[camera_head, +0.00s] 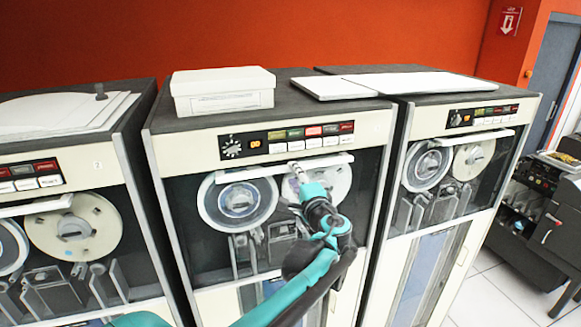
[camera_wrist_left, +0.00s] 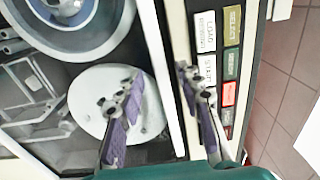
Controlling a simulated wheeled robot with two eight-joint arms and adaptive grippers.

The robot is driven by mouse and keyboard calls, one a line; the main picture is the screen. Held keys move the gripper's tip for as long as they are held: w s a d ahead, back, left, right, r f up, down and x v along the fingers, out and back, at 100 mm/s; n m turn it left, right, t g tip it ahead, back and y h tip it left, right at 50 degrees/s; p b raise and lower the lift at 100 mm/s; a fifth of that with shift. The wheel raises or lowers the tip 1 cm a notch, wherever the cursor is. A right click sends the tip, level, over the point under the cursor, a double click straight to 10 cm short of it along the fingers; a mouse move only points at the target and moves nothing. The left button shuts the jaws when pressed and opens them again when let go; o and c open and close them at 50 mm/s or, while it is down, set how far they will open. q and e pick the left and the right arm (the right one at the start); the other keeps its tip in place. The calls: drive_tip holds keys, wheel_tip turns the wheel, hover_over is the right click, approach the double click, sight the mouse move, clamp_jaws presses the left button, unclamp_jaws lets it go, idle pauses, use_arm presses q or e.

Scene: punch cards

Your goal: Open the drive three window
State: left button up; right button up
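The middle tape drive's window (camera_head: 268,227) is a clear pane with two reels behind it. A white handle bar (camera_head: 262,172) runs along its top edge, below the control panel. The window looks closed. My left gripper (camera_head: 296,170) is at this bar, right of its middle. In the left wrist view my left gripper (camera_wrist_left: 157,86) is open, one finger over the window side and the other over the button side, with the white bar (camera_wrist_left: 168,80) between them. Whether the fingers touch it is unclear. My right gripper is not in view.
Similar drives stand at left (camera_head: 75,165) and right (camera_head: 462,117), with their windows apparently closed. A white box (camera_head: 222,90) and flat white panels (camera_head: 385,84) lie on the cabinet tops. Buttons (camera_wrist_left: 207,70) sit close to one finger. Tiled floor (camera_head: 490,298) is free at right.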

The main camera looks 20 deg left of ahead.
sight(290, 171)
use_arm(q)
drive_tip(key=shift+x, duration=1.8)
clamp_jaws()
wheel_tip(290, 171, down, 44)
drive_tip(key=b, duration=3)
drive_tip(key=shift+b, duration=0.35)
drive_tip(key=shift+r, duration=0.15)
unclamp_jaws()
